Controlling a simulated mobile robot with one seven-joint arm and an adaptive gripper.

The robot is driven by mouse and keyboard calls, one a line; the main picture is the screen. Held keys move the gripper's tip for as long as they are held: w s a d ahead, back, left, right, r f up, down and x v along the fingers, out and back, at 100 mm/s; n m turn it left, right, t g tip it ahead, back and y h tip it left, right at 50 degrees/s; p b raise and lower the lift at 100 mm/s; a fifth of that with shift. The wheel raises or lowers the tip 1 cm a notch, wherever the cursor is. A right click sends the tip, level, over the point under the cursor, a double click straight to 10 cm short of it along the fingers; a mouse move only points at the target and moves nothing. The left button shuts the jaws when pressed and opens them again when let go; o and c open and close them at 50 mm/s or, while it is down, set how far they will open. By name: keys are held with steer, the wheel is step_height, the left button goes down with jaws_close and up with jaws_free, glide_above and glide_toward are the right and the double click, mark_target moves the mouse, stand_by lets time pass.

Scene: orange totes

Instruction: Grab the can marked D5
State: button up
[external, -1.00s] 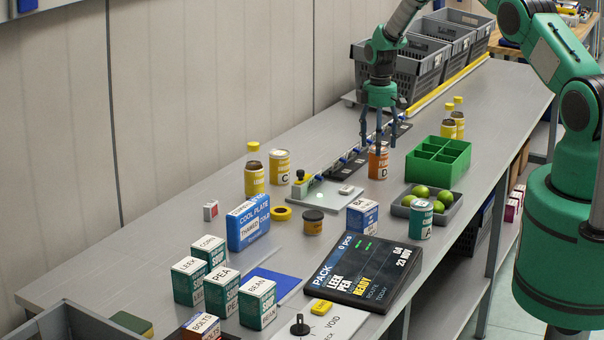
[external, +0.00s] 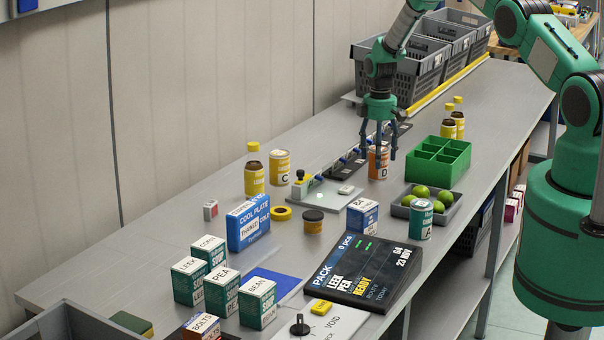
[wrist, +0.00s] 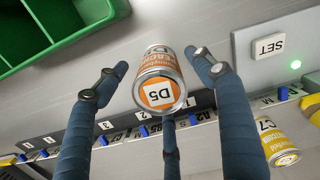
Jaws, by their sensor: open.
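The can marked D5 (wrist: 158,78) has an orange and white label and a silver rim, and its marked lid faces the wrist camera. It stands on the grey bench, and in the external view the can (external: 378,161) is partly hidden by my gripper's fingers. My gripper (external: 379,150) is open and points down over it. In the wrist view my gripper's (wrist: 160,85) blue fingers are spread around the can, with clear gaps on the left and right. One finger lies below it in the picture. I cannot tell whether that one touches the can.
A green divided tray (external: 438,162) stands close on the right. A strip of numbered slots (wrist: 110,125) runs beside the can. A yellow can marked C7 (wrist: 277,142) and a SET plate (wrist: 270,45) are nearby. Limes sit in a grey tray (external: 399,210) in front.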

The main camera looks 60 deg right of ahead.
steer(key=shift+f, duration=1)
steer(key=c, duration=1.5)
